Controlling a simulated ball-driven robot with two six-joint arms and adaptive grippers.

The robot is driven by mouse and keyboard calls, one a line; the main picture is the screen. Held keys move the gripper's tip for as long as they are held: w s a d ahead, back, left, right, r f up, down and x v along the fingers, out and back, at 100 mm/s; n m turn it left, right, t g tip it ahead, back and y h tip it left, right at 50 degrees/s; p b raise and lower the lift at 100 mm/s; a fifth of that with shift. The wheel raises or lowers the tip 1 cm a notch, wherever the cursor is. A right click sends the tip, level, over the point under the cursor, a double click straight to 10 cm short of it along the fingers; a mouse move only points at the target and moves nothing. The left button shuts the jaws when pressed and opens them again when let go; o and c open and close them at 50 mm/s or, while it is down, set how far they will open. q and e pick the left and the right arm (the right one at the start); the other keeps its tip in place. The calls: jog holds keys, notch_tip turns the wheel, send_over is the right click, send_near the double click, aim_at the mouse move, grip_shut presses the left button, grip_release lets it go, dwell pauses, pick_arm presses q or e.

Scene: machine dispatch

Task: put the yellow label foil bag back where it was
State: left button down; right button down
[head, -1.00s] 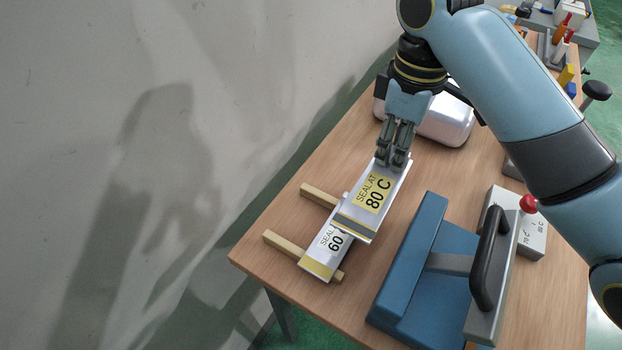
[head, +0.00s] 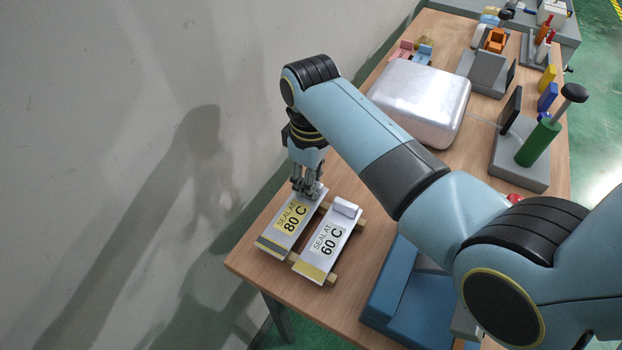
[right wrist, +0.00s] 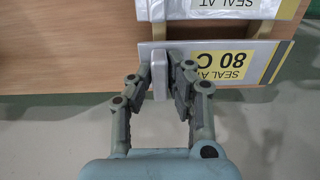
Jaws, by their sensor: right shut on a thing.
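The foil bag with the yellow "SEAL AT 80 C" label (head: 272,240) is in my right gripper (head: 307,190), which is shut on the raised grip at its far end. In the head view the bag is over the left part of two wooden bars, beside the foil bag with the white "SEAL AT 60 C" label (head: 312,268). I cannot tell whether it touches the bars. The right wrist view shows my fingers (right wrist: 163,88) around the grip (right wrist: 158,76) and the yellow label (right wrist: 222,66). My left gripper is not in view.
The wooden bars (head: 331,279) lie near the table's (head: 245,266) left edge. A blue sealing machine (head: 386,292) stands to the right, partly behind my arm. A silvery rounded box (head: 420,95) stands behind.

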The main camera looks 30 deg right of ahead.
jog(key=shift+f, duration=0.8)
jog(key=c, duration=1.3)
grip_release()
jog(key=shift+o, duration=0.2)
notch_tip(320, 180, up, 13)
jog(key=shift+b, duration=0.45)
